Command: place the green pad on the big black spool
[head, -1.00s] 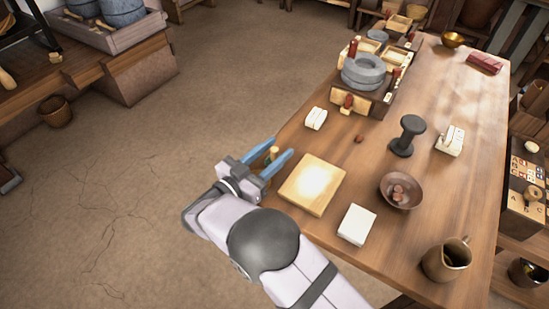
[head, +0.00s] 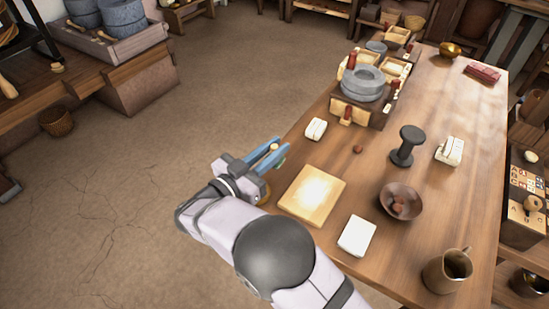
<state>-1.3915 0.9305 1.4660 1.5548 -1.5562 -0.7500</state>
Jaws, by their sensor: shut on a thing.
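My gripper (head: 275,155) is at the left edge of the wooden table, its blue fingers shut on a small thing. A tan knob shows at the fingers, and a bit of green, which I take for the green pad (head: 282,163), shows just below them. Most of it is hidden by the fingers. The big black spool (head: 407,146) stands upright on the table, right of my gripper and well apart from it. Its round top is bare.
A brown bowl (head: 401,202), another white block (head: 357,236) and a jug (head: 447,270) stand nearer. A quern (head: 362,84) stands behind.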

